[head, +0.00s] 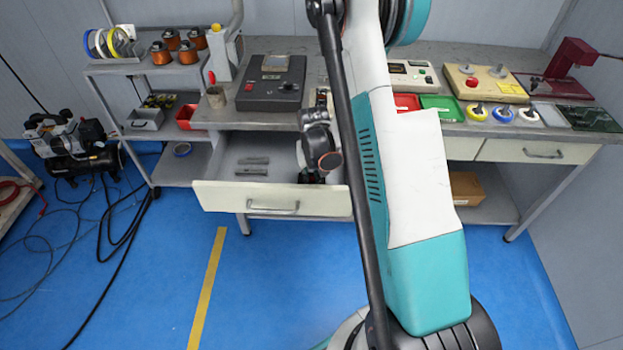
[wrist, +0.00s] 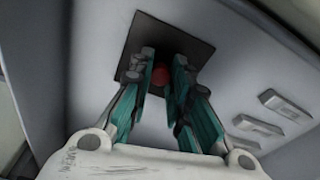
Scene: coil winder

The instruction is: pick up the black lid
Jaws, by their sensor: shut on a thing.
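The black lid (wrist: 165,33) is a dark square plate with a round red knob (wrist: 160,75), seen in the wrist view on the pale floor of the open drawer. I cannot tell whether it touches that floor. My gripper (wrist: 163,66) has its teal fingers on either side of the knob and is shut on it. In the head view my gripper (head: 312,177) reaches down into the right part of the drawer (head: 222,196). The lid is hidden there by my arm and the drawer front.
Small grey bars (head: 252,165) lie in the drawer, left of my gripper in the head view. The drawer walls stand close around it. Above is the workbench with a black control box (head: 272,88). A shelf cart (head: 150,125) stands to the left.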

